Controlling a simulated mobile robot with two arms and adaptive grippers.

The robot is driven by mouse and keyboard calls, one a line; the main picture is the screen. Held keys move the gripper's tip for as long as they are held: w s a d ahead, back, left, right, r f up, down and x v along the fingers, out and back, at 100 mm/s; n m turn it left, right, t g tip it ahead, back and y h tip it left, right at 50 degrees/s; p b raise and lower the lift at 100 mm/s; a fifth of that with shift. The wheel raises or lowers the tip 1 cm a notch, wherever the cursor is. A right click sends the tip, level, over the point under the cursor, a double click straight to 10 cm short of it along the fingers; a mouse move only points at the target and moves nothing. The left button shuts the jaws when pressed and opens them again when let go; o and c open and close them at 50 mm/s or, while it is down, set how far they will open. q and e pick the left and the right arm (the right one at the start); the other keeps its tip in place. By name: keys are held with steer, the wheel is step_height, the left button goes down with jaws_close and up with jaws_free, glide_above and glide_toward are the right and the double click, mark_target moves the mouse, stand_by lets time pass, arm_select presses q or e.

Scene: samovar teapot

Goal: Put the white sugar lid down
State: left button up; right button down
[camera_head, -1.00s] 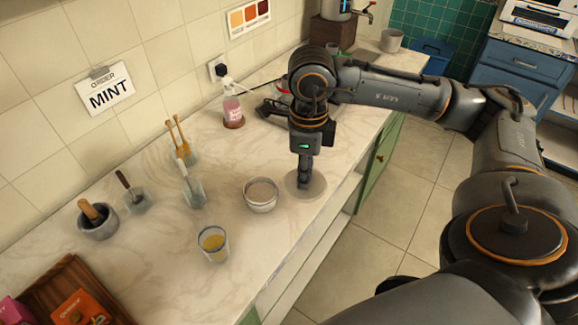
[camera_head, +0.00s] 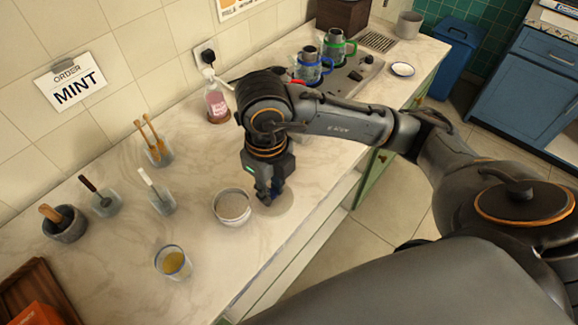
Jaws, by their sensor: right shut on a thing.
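The round white sugar lid (camera_head: 283,203) is a pale flat disc at or very close to the marble counter, just right of the sugar bowl. My right gripper (camera_head: 266,196) points down and is shut on the lid at its middle. The fingers hide the lid's centre and knob, and I cannot tell whether the lid touches the counter. The white sugar bowl (camera_head: 232,208) stands open, filled with pale sugar. My left gripper is out of view.
A glass of yellow liquid (camera_head: 173,263) stands in front of the bowl. Several utensil holders and a mortar (camera_head: 66,224) stand left. A pink bottle (camera_head: 216,104) and teapots (camera_head: 313,68) stand behind my arm. The counter's front edge is close to the lid.

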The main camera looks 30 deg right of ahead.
steer(key=w+d+f, duration=0.2)
steer(key=w+f, duration=0.1)
steer(key=w+d+f+p, duration=0.1)
steer(key=w+d+f, duration=0.2)
steer(key=w, duration=0.1)
steer(key=w+d+f+p, duration=0.1)
steer(key=w+d+f, duration=0.1)
steer(key=w+f, duration=0.1)
steer(key=shift+w+d, duration=0.25)
steer(key=shift+w+d+f, duration=0.1)
steer(key=shift+f, duration=0.1)
step_height(320, 180, down, 3)
steer(key=shift+w+d+p, duration=0.1)
steer(key=shift+w+p, duration=0.05)
steer(key=shift+p, duration=0.85)
steer(key=shift+f, duration=0.25)
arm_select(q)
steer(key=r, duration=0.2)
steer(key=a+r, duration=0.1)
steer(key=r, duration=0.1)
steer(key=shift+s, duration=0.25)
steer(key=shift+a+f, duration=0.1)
arm_select(e)
steer(key=shift+f+b, duration=0.25)
steer(key=shift+b, duration=0.05)
steer(key=c, duration=1.2)
jaws_free()
steer(key=shift+r, duration=0.1)
